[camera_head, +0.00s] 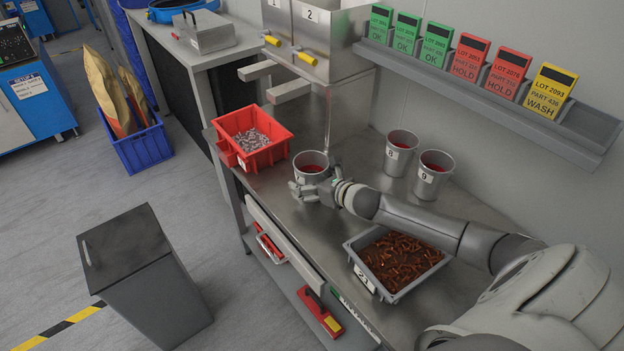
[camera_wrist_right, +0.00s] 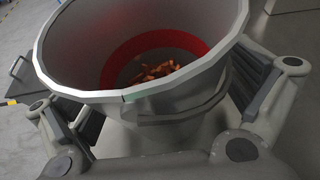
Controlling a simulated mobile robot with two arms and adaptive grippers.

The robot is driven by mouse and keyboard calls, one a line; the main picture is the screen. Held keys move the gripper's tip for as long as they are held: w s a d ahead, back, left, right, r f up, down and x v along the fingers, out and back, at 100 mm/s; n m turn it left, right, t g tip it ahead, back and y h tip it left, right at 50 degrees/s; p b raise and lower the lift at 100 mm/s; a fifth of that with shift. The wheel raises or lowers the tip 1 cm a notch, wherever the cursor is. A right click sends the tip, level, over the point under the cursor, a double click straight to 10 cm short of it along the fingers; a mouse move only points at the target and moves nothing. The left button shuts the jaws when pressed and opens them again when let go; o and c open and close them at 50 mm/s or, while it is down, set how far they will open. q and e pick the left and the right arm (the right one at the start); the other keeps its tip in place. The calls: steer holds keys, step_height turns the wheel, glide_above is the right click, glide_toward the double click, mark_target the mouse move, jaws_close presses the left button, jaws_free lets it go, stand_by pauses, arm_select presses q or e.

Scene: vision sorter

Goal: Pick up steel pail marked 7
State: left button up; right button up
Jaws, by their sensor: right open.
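A steel pail (camera_head: 311,157) stands on the metal bench beside the red bin. Its label is largely covered by my gripper, so I cannot read the number. My right gripper (camera_head: 318,188) is at the pail's near side, open. In the right wrist view the pail (camera_wrist_right: 150,105) fills the middle, with a red band inside and orange-brown pieces at the bottom. The fingers of my right gripper (camera_wrist_right: 172,115) are on either side of it; I cannot tell whether they touch. My left gripper is not in view.
Two similar pails, marked 8 (camera_head: 400,152) and 9 (camera_head: 432,176), stand behind my right arm. A red bin (camera_head: 282,148) of metal parts is to the left. A grey tray (camera_head: 396,292) of copper-coloured parts lies below my forearm. Lot cards (camera_head: 435,45) line the wall shelf.

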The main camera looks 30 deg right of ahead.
mark_target(303, 166)
steer(key=c, duration=1.5)
steer(key=shift+w+r, duration=0.1)
steer(key=shift+c, duration=0.2)
steer(key=shift+r, duration=0.55)
step_height(303, 166, up, 2)
steer(key=shift+r+b, duration=0.2)
steer(key=shift+b, duration=0.2)
steer(key=s+a+r+b, duration=0.1)
steer(key=s+a+r, duration=0.3)
steer(key=s+r, duration=0.5)
steer(key=s, duration=0.4)
steer(key=shift+s+a+r, duration=0.2)
steer(key=shift+r, duration=0.05)
